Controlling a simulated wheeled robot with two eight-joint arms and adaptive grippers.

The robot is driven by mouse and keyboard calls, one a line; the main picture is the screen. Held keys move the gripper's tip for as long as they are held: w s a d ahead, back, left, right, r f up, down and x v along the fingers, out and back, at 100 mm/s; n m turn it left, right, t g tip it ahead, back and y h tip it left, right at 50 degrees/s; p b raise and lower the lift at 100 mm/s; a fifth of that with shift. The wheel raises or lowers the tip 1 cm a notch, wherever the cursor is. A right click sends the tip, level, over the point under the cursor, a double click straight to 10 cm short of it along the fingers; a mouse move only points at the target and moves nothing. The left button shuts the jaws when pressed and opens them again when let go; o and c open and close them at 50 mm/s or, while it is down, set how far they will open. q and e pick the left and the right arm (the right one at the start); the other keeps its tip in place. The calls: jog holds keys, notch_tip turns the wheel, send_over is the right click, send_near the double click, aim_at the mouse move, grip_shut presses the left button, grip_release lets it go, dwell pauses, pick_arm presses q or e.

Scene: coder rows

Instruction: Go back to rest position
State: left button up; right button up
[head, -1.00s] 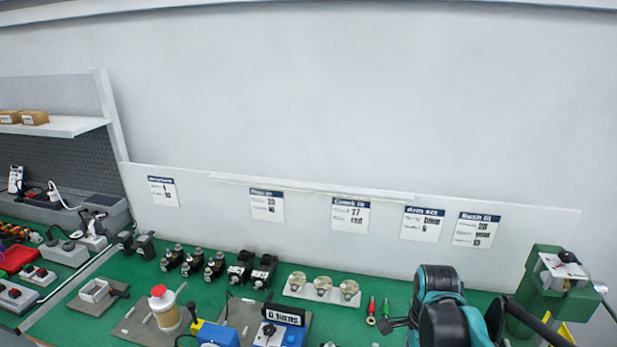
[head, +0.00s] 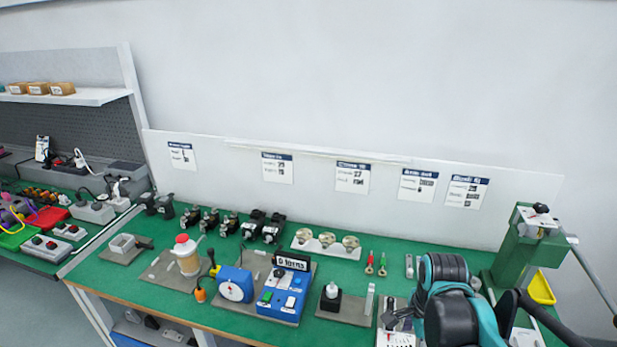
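A teal and black arm of mine (head: 447,300) rises at the lower right in the head view, over the right part of the green workbench (head: 150,283). No arm comes in from the left, so my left gripper is out of view.
The bench holds a blue counter box (head: 283,292), a red-capped bottle (head: 187,256), several black units (head: 262,227), a white tray with discs (head: 325,243) and a green press (head: 525,250). A shelf (head: 70,98) stands at the left. Clear floor shows lower left.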

jog(key=s+a+r+n+t, duration=0.1)
jog(key=s+a+n+t, duration=0.4)
jog(key=n, duration=1.3)
jog(key=shift+s+t, duration=0.55)
jog(key=shift+t, duration=0.15)
